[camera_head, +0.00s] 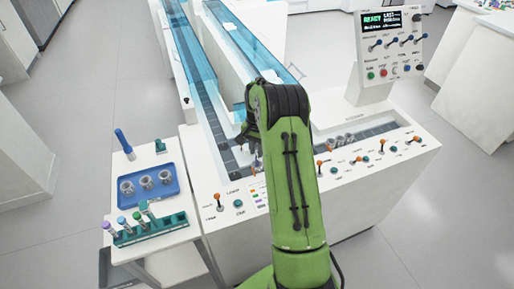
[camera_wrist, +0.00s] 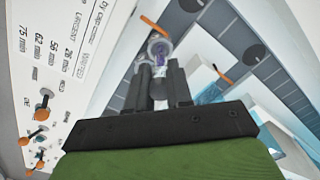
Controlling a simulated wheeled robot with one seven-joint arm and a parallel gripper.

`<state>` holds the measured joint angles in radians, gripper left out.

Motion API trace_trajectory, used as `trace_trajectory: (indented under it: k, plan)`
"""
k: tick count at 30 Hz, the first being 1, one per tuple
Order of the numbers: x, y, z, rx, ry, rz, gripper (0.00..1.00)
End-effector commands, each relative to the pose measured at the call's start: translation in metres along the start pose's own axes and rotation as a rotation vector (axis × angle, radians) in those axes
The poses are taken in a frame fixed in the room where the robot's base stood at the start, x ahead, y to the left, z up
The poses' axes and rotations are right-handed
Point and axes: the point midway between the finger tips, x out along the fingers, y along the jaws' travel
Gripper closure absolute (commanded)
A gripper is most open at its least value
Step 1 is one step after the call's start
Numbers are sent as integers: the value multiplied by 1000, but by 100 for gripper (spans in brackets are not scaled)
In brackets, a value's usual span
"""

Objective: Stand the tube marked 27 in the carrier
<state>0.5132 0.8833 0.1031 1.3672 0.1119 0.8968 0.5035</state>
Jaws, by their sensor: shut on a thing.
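My gripper (camera_wrist: 170,88) is shut on a tube with purple on it (camera_wrist: 160,59), over the dark track (camera_wrist: 185,30). A pale round rim (camera_wrist: 158,43) shows around or just beyond the tube; I cannot tell whether this is a carrier or whether the tube sits in it. The number on the tube is not readable. In the head view my green arm hides most of the gripper and the held tube. Several grey carriers stand apart from it: some in the blue tray (camera_head: 151,194), others on the track at the right (camera_head: 343,140).
A teal rack (camera_head: 152,232) with capped tubes stands on the left side table. Orange-tipped levers (camera_head: 218,197) line the bench front. Clear blue covers (camera_head: 190,45) run over the lanes behind. An orange bar (camera_wrist: 153,25) lies close to the held tube. A display panel (camera_head: 390,45) stands at right.

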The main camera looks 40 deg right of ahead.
Motion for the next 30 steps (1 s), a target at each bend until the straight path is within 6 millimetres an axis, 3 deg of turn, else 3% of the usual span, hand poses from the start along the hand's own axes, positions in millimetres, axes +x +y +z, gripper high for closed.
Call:
trace_trajectory:
  k: [8,9,15,30]
  plan:
    - [2,0,0,0,0,0,97]
    - [2,0,0,0,0,0,77]
    - [2,0,0,0,0,0,50]
    - [2,0,0,0,0,0,50]
